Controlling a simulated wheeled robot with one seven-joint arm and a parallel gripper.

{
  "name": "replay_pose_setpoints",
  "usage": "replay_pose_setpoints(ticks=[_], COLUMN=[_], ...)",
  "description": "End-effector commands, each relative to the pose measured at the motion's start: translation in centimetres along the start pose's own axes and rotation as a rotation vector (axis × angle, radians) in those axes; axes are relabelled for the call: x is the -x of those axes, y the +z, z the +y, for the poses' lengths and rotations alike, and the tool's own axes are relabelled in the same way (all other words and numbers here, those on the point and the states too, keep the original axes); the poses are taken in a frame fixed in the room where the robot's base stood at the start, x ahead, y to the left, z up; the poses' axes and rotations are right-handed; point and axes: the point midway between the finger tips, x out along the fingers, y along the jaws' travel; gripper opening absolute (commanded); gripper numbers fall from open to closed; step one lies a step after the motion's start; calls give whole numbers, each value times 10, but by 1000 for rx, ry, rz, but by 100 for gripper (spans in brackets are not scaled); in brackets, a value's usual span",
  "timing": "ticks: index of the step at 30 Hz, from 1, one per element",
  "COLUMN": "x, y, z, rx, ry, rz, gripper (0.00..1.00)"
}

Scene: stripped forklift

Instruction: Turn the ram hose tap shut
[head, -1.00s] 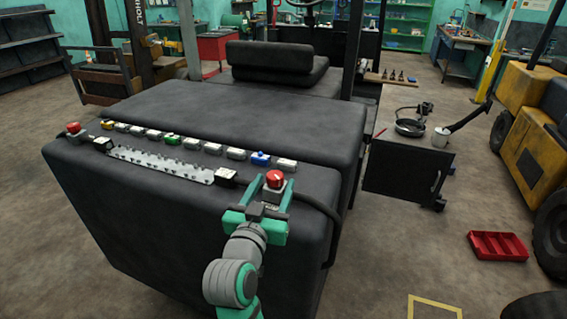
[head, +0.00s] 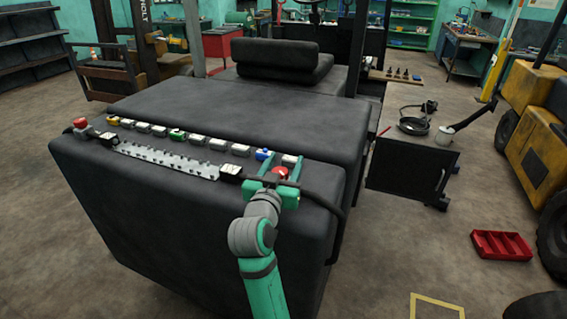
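I cannot tell for sure which part is the ram hose tap. A row of small fittings runs along the top of the black forklift body (head: 200,225): mostly pale blocks, with a yellow one (head: 113,121), a green one (head: 178,135) and a blue one (head: 264,155). A red knob (head: 281,173) stands at the right end and another red knob (head: 81,122) at the left end. My gripper (head: 281,168) is open, its green fingers on either side of the right red knob. Whether they touch it is not clear; the gripper partly hides the knob's base.
A toothed pale strip (head: 165,161) lies between two black-and-white blocks. A black cable curves down at the right corner. A red tray (head: 501,245) lies on open floor near a yellow vehicle (head: 541,150).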

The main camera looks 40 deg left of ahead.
Motion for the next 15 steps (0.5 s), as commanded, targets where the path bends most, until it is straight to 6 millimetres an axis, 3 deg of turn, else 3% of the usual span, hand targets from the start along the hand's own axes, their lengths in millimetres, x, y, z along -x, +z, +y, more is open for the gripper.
replay_pose_setpoints(ticks=[1,4,15], x=[0,0,1], y=[0,0,0], z=[0,-2,-3], rx=[0,0,0], ry=[0,-2,1], rz=[0,0,0], gripper=[38,14,13])
